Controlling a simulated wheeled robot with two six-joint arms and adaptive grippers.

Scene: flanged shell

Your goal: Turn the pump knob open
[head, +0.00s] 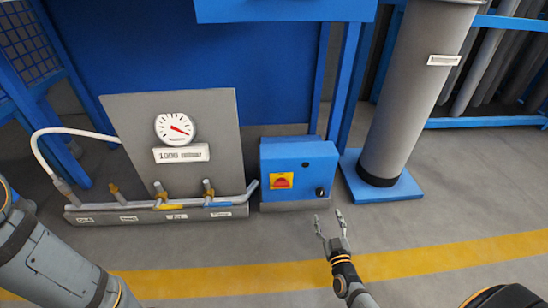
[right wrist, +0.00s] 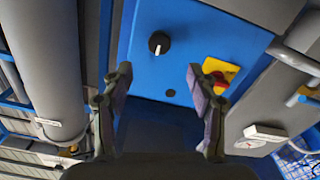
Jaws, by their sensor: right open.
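A blue pump box (head: 298,163) stands on the floor against a blue panel. Its front has a black knob (head: 320,191) at the lower right and a red switch on a yellow plate (head: 281,181) at the left. In the right wrist view the black knob (right wrist: 159,43) shows a white mark and lies ahead of the fingertips, between their lines; the red switch (right wrist: 220,74) is partly covered by one finger. My right gripper (head: 331,219) is open and empty, in front of the box and apart from it. My left gripper is out of view.
A grey panel with a dial gauge (head: 174,128), a label and low pipes with several valves (head: 160,190) stands left of the box. A grey column (head: 410,95) on a blue base stands to the right. The floor in front is clear, crossed by a yellow line (head: 430,259).

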